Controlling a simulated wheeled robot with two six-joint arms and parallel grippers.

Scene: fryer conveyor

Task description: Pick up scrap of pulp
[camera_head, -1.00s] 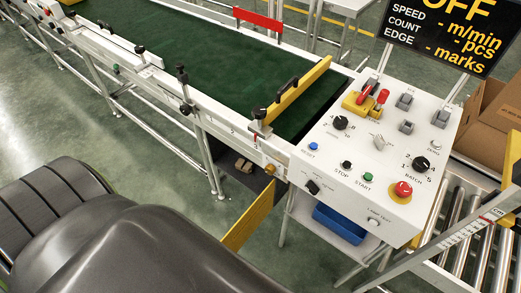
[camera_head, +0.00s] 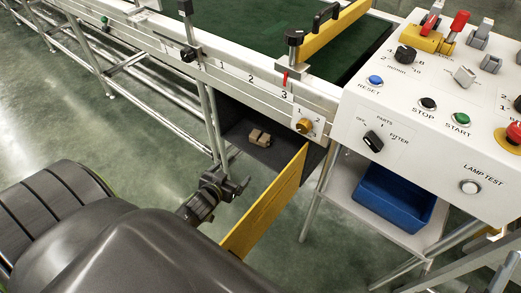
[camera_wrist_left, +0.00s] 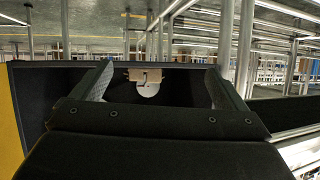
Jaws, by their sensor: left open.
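The scrap of pulp (camera_head: 259,138) is a small tan-brown piece lying in the dark tray (camera_head: 290,151) under the conveyor's side rail. My left gripper (camera_head: 236,181) is open and empty, in front of the tray's open side and left of the yellow flap (camera_head: 268,207). A gap shows between it and the scrap. In the left wrist view the tan scrap (camera_wrist_left: 145,74) shows ahead between the two spread fingers, with a pale rounded shape just below it. My right gripper is not in view.
The yellow flap hangs close to the right of my left gripper. A metal conveyor leg (camera_head: 211,125) stands left of the tray. The white control panel (camera_head: 430,110) and a blue bin (camera_head: 394,198) are to the right. The green belt (camera_head: 240,35) lies above.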

